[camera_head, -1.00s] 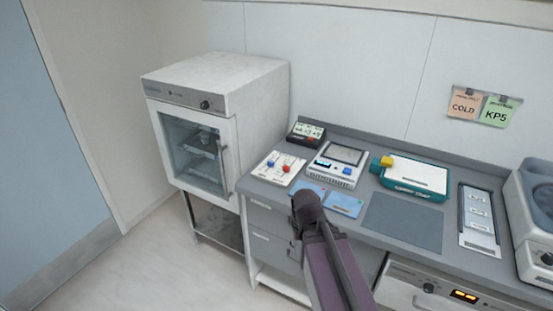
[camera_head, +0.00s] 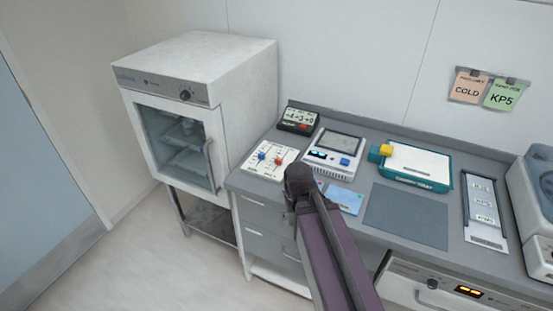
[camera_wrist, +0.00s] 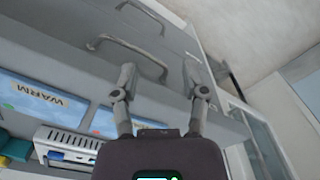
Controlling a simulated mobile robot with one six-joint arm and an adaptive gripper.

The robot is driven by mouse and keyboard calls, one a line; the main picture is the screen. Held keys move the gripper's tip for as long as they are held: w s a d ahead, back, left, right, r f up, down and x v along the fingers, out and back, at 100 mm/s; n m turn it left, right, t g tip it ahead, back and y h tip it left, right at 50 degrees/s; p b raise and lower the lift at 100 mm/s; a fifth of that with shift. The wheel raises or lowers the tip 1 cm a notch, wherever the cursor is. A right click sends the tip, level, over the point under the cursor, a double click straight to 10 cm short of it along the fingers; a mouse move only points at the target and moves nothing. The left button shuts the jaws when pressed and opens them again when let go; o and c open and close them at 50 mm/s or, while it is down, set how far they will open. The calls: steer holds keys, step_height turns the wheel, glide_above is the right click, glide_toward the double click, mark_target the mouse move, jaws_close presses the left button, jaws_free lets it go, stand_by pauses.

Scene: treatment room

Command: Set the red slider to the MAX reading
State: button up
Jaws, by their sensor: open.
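A white slider panel (camera_head: 271,163) lies flat at the left end of the grey counter. It carries a blue knob (camera_head: 261,156) on the left and a red knob (camera_head: 278,161) on the right, each in its own track. The scale print is too small to read. In the head view my arm's end is just right of and nearer than the panel, and my fingers are hidden there. In the wrist view my gripper (camera_wrist: 161,78) is open and empty, with its two fingers apart in front of grey drawer fronts. The panel cannot be made out in that view.
Behind the panel stands a small black display (camera_head: 298,120). To its right are a white device with a screen (camera_head: 331,152), a blue card (camera_head: 345,200) and a teal-edged tray (camera_head: 416,167). A white cabinet (camera_head: 196,95) stands left of the counter. Drawer handles (camera_wrist: 126,52) project from the front.

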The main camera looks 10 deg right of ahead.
steer(key=shift+o, duration=1)
steer(key=shift+w, duration=0.1)
step_height(320, 180, up, 14)
steer(key=m+p, duration=0.7)
steer(key=p, duration=0.7)
glide_above(279, 159)
steer(key=shift+f, duration=0.15)
steer(key=shift+f+b, duration=0.2)
steer(key=shift+b, duration=0.15)
step_height(279, 159, down, 13)
steer(key=b, duration=1.3)
steer(key=shift+f, duration=0.2)
steer(key=shift+c, duration=0.2)
steer(key=shift+w, duration=0.1)
jaws_close()
